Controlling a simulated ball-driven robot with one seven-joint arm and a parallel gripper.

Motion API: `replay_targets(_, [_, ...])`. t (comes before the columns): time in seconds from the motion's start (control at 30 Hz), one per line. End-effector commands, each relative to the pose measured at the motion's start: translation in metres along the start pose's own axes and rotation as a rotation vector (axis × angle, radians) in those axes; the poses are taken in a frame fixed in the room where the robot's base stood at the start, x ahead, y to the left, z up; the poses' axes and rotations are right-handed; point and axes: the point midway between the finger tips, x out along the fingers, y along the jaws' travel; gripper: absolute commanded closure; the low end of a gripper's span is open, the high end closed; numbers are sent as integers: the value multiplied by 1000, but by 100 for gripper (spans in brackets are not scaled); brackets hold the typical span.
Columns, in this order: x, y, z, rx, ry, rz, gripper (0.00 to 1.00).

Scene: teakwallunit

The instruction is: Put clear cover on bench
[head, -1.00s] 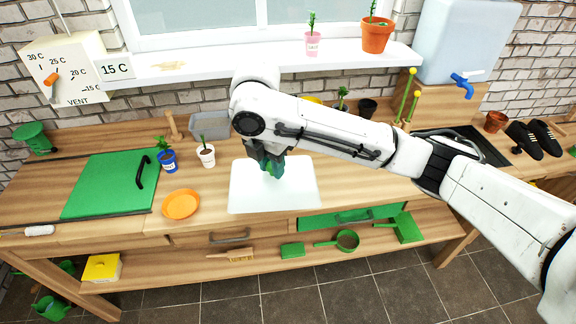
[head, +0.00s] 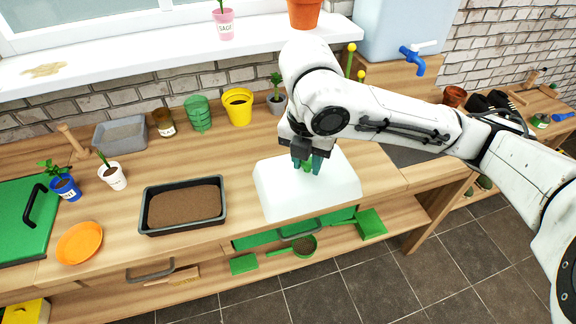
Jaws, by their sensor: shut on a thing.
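The clear cover (head: 275,194) is a pale translucent lid with sloped sides and a small green knob on top. My gripper (head: 308,165) is shut on the green knob, its teal fingers around it. The cover is over the right part of the wooden bench (head: 240,262), near the front edge. I cannot tell whether its rim touches the bench. A black tray of soil (head: 148,213) stands uncovered on the bench, to the left of the cover and apart from it.
An orange saucer (head: 79,243), a white pot (head: 113,177) and a blue pot (head: 66,187) stand left of the tray. A grey bin (head: 120,134), green pots (head: 198,113) and a yellow pot (head: 238,105) line the back. The lower shelf holds green tools.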

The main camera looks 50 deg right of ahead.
Motion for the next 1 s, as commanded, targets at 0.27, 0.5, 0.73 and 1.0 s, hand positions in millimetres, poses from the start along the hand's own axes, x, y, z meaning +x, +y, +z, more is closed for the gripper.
replay_targets(0.27, [32, 44, 35, 4, 6, -3, 100])
replay_targets(0.5, [71, 75, 60, 3, 3, -4, 100])
replay_targets(0.73, [95, 90, 72, 0, 0, -2, 100])
replay_targets(1.0, [121, 95, 75, 2, 0, -3, 100])
